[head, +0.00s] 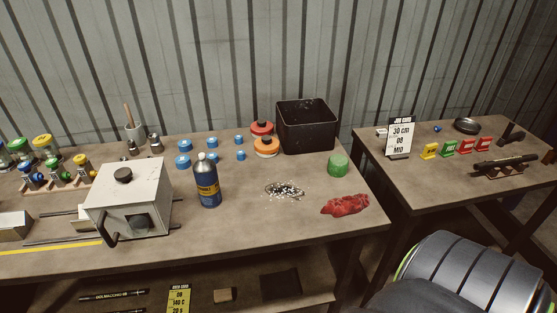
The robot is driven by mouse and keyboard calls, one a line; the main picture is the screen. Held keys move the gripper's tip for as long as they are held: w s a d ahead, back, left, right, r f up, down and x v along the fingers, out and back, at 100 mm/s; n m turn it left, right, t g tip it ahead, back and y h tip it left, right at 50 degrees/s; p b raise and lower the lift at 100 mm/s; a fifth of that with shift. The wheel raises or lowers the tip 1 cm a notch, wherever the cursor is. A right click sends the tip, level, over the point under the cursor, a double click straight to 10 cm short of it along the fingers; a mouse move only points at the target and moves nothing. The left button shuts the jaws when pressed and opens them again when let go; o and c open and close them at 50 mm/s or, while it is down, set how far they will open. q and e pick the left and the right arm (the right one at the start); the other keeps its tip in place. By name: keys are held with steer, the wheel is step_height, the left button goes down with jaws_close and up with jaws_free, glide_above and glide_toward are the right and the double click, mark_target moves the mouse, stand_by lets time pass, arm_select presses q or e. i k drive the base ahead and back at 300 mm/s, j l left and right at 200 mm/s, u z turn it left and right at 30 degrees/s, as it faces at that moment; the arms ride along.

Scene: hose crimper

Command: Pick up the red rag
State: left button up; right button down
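The red rag (345,205) lies crumpled on the workbench (270,222), close to its right front corner. Nothing covers it. A green lidded or domed object (338,165) stands just behind it, apart from it. A scatter of small pale bits (284,190) lies to its left. Neither of my grippers shows in the head view.
A dark blue bottle (208,182) and a grey machine with a handle (130,200) stand left of the rag. A black bin (306,127) stands behind. A gap separates this bench from the right table (430,190). The bench front near the rag is clear.

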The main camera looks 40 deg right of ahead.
mark_target(347, 205)
steer(key=z, duration=1.9)
